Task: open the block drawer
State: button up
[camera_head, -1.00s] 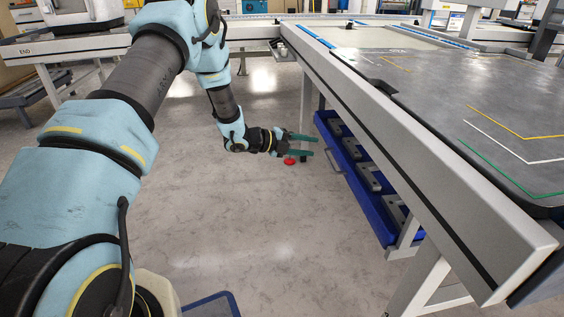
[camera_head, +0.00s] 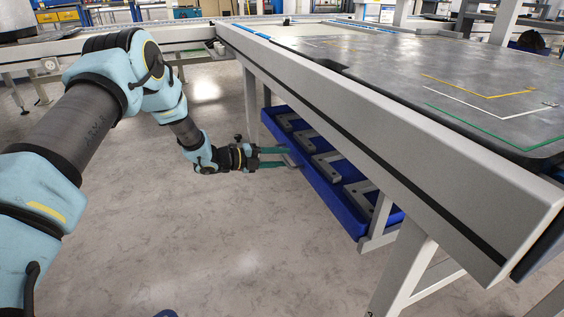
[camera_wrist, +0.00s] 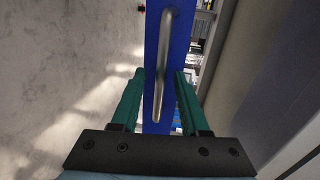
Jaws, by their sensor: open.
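The blue block drawer (camera_head: 330,195) hangs under the table's edge, with several grey metal blocks (camera_head: 326,160) inside it. Its grey bar handle (camera_head: 289,160) is on the front face, and it also shows in the wrist view (camera_wrist: 163,65). My gripper (camera_head: 287,157) is open at the handle. In the wrist view its green fingers (camera_wrist: 154,95) lie on either side of the lower part of the handle, with gaps visible on both sides. I cannot tell how deep the handle sits between the fingers.
The grey worktable (camera_head: 400,150) stands above the drawer, its long edge running over it. A white table leg (camera_head: 405,265) stands at the near end. The floor (camera_head: 220,240) left of the drawer is clear.

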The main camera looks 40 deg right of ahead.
jog(key=shift+s+d, duration=0.2)
jog(key=shift+d, duration=0.2)
grip_shut()
dwell(1.3)
